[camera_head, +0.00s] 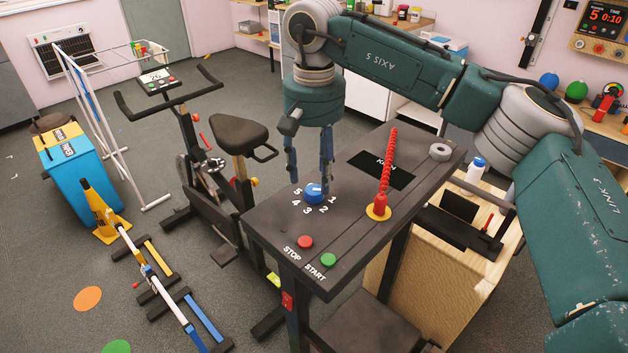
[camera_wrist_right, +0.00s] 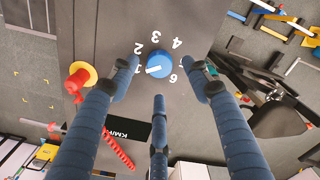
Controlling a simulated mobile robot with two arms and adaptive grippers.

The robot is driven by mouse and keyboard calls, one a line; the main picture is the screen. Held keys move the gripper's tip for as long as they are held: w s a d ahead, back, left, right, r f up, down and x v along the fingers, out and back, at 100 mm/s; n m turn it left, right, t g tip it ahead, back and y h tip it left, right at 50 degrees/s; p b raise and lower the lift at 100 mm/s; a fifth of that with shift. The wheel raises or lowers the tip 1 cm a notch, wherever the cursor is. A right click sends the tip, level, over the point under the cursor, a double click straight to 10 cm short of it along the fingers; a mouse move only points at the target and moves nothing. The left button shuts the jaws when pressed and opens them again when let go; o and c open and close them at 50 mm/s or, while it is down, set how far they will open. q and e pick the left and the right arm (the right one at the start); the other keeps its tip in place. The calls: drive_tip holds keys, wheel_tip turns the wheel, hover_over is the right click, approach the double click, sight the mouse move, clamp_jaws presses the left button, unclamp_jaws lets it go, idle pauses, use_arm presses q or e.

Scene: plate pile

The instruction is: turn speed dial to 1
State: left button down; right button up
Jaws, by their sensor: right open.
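The speed dial (camera_head: 314,192) is a blue knob on the dark treadmill-like console, ringed by white numbers. It also shows in the wrist view (camera_wrist_right: 159,63), where its white pointer mark faces left, toward the 1. My right gripper (camera_head: 309,186) hangs above the console with its dark blue fingers spread on either side of the dial. In the wrist view the right gripper's fingers (camera_wrist_right: 163,84) are apart, with the knob just beyond their tips. Nothing is held. I cannot tell whether any finger touches the knob. My left gripper is not in view.
On the console, a red button (camera_head: 305,242) and a green button (camera_head: 328,260) are at the near end. A red emergency knob with a coiled red cord (camera_head: 387,170) stands to the right of the dial. An exercise bike (camera_head: 237,135) is to the left.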

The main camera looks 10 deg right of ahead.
sight(314, 189)
wheel_tip(314, 189, up, 9)
drive_tip(key=shift+f, duration=0.15)
idle(0.4)
